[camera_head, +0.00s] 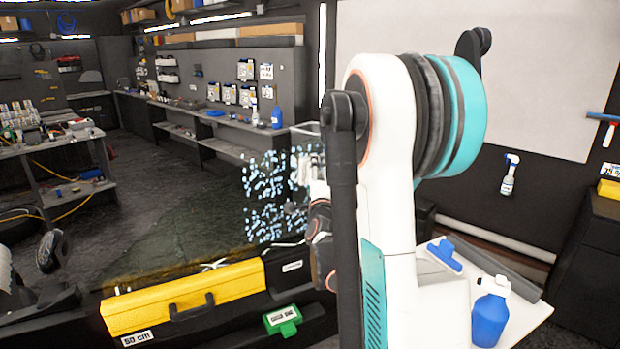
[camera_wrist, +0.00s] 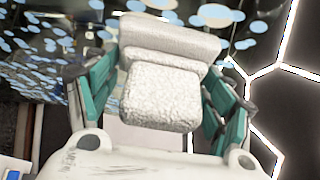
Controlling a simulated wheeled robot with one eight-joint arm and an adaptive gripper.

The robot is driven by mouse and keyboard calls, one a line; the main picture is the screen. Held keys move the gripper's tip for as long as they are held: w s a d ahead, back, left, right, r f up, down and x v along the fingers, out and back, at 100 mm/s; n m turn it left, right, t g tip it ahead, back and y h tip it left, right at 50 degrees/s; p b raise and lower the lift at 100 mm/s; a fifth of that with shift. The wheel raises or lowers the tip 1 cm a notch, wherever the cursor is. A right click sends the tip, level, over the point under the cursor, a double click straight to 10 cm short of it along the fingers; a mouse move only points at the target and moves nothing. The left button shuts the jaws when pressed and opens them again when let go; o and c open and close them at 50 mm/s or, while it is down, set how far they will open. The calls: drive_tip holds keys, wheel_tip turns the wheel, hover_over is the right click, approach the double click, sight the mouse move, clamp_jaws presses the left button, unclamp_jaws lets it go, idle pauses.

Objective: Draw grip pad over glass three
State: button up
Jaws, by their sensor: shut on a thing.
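In the wrist view, my gripper (camera_wrist: 160,82) has its teal fingers closed on either side of a white, rough-textured grip pad (camera_wrist: 162,98). The pad has a wider rounded bar along its top. Behind it is a dark glass pane (camera_wrist: 45,50) covered with pale blue spots; I cannot tell whether the pad touches it. In the head view, the spotted glass (camera_head: 265,195) stands upright, left of my arm, above the yellow case. My arm hides its right part and most of the gripper. No number shows on the glass.
A yellow case (camera_head: 235,285) with a dark handle lies below the glass, beside a green item (camera_head: 283,318). At right, a white tray (camera_head: 535,315) carries a blue bottle (camera_head: 490,318) and blue tool (camera_head: 445,255). The floor (camera_head: 150,180) at left is open.

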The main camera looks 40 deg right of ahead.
drive_tip(key=shift+s+d+r+b, duration=0.15)
drive_tip(key=shift+s+d, duration=0.15)
drive_tip(key=shift+d, duration=0.8)
drive_tip(key=shift+s+d+b, duration=0.15)
drive_tip(key=shift+s+d, duration=0.1)
drive_tip(key=shift+d, duration=0.8)
drive_tip(key=shift+s+f, duration=0.2)
drive_tip(key=shift+s, duration=0.15)
drive_tip(key=s, duration=0.1)
drive_tip(key=s+a+b, duration=0.1)
drive_tip(key=s, duration=0.2)
drive_tip(key=shift+s+a+f, duration=0.35)
drive_tip(key=shift+s+f, duration=0.05)
